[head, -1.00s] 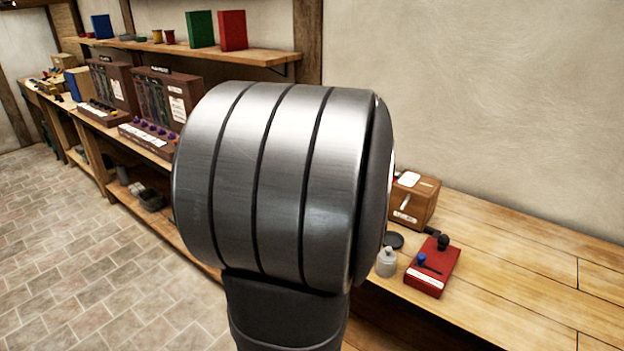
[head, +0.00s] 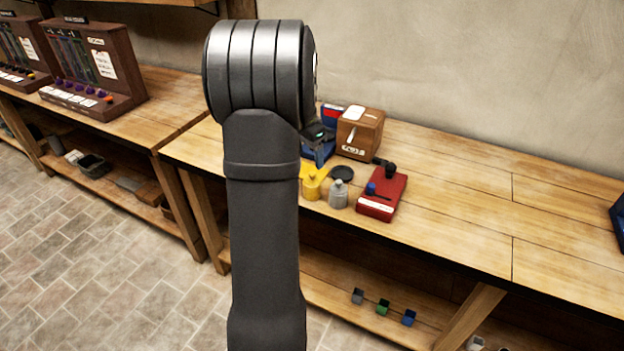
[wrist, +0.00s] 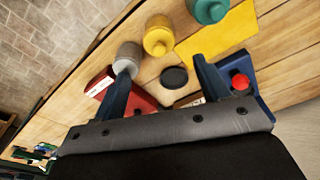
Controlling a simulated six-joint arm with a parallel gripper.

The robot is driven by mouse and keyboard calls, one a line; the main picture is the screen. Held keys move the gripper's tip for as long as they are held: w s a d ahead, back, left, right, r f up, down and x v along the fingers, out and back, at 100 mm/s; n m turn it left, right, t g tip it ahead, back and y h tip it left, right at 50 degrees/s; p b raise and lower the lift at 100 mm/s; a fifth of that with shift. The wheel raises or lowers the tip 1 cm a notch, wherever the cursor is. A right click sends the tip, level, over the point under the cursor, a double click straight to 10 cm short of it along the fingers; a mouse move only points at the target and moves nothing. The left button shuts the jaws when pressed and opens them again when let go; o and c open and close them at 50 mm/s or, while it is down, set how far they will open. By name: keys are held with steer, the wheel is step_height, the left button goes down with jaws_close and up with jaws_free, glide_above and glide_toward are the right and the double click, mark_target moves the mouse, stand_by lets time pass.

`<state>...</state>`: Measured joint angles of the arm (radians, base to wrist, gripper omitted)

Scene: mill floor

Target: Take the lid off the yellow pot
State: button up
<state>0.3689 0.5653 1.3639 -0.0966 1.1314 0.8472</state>
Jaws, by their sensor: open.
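The yellow pot (head: 312,188) stands on the workbench, partly behind my arm. It also shows in the wrist view (wrist: 158,42), top centre, with a round knobbed top that looks like its lid in place. My gripper (wrist: 161,66) is open, with nothing seen between its fingers. The yellow pot lies beyond the fingertips in the wrist view, apart from them. In the head view my gripper is mostly hidden by my arm.
A grey pot (wrist: 128,58) stands close by the left finger. A teal pot (wrist: 208,10) and a yellow sheet (wrist: 222,40) lie to the right. A black disc (wrist: 174,77), red lever box (head: 383,196) and wooden box (head: 360,132) are near.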

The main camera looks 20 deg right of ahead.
steer(key=f, duration=0.5)
steer(key=d+f, duration=0.1)
steer(key=f, duration=0.1)
steer(key=shift+w+f, duration=0.15)
steer(key=shift+f, duration=0.15)
steer(key=c, duration=1.1)
